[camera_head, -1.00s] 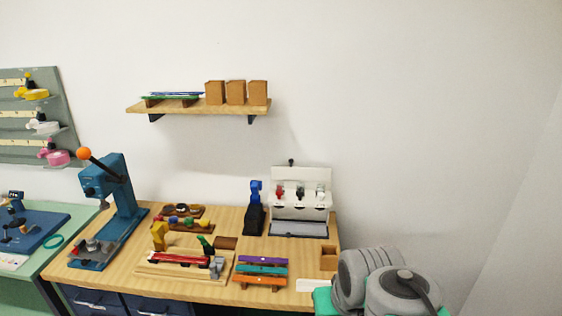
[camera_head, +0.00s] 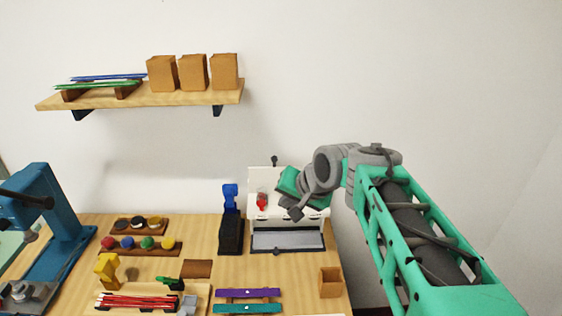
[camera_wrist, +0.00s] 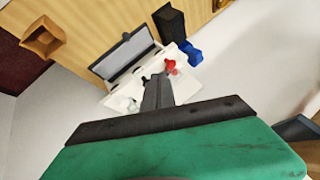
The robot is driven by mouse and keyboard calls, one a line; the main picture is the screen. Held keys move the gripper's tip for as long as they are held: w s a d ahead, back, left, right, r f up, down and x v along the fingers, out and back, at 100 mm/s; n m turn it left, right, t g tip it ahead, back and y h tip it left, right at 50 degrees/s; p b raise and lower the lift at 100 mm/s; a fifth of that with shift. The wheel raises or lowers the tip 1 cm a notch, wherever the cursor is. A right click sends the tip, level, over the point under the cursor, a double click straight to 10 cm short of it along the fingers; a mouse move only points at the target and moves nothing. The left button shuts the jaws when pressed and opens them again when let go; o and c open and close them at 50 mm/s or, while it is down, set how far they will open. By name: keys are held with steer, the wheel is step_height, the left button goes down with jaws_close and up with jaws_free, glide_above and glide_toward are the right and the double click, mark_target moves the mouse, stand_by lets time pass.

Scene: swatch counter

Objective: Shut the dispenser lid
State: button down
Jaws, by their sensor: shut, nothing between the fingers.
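The dispenser is a white unit at the back right of the wooden bench, with a raised upright white panel (camera_head: 262,180) that looks like its lid, standing open. A dark knob (camera_head: 274,160) tops this panel. A grey-framed front panel (camera_head: 287,241) lies below it, and it also shows in the wrist view (camera_wrist: 125,57). A red piece (camera_head: 262,201) sits in the unit. My gripper (camera_head: 294,211) is shut and empty, in front of the right part of the unit, covering part of it. In the wrist view the shut fingers (camera_wrist: 158,80) point at the unit; contact is unclear.
A black stand with a blue top (camera_head: 230,225) is just left of the dispenser. A small wooden box (camera_head: 330,282) is at front right. Purple (camera_head: 248,293) and teal bars lie in front. A wall shelf (camera_head: 140,97) is upper left.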

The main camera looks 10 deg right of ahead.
steer(key=w+d+r+m+t+y+b, duration=0.1)
steer(key=w+d+m+t+y+b, duration=0.3)
steer(key=w+d+m, duration=0.75)
steer(key=shift+n+y, duration=0.7)
steer(key=shift+n, duration=0.25)
steer(key=p+x, duration=0.1)
steer(key=x, duration=0.3)
steer(key=r+p+x, duration=0.1)
steer(key=x, duration=0.2)
steer(key=p+x, duration=0.1)
steer(key=x, duration=0.3)
steer(key=shift+w+a, duration=0.4)
steer(key=shift+w, duration=0.1)
steer(key=shift+s+a+b, duration=0.1)
steer(key=shift+a+b, duration=0.05)
steer(key=shift+b, duration=0.15)
